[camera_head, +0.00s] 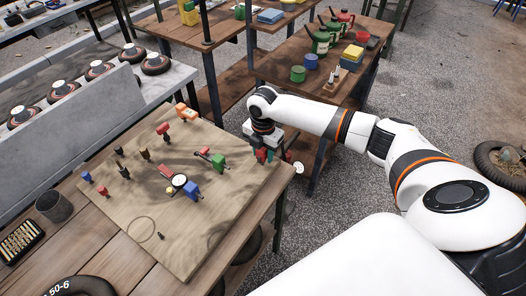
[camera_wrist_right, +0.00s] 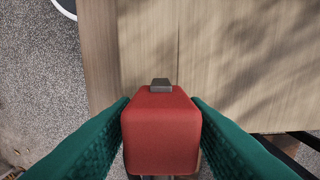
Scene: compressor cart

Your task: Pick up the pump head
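A red block-shaped part (camera_wrist_right: 161,135) with a small dark grey tab fills the space between the green fingers of my right gripper (camera_wrist_right: 160,108) in the wrist view. Both fingers press against its sides. I cannot tell for sure that it is the pump head. In the head view my right gripper (camera_head: 263,156) is at the right edge of the wooden board (camera_head: 130,208), with red showing between its fingers. Blue-and-black (camera_head: 192,189) and red-and-green (camera_head: 217,160) parts stand on the board. My left gripper is out of view.
Several small parts stand on the board, including an orange one (camera_head: 186,112) and a round gauge (camera_head: 179,181). A dark cup (camera_head: 53,206) stands at the left. A wooden bench (camera_head: 285,68) with cans is behind. Gravel floor lies to the right.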

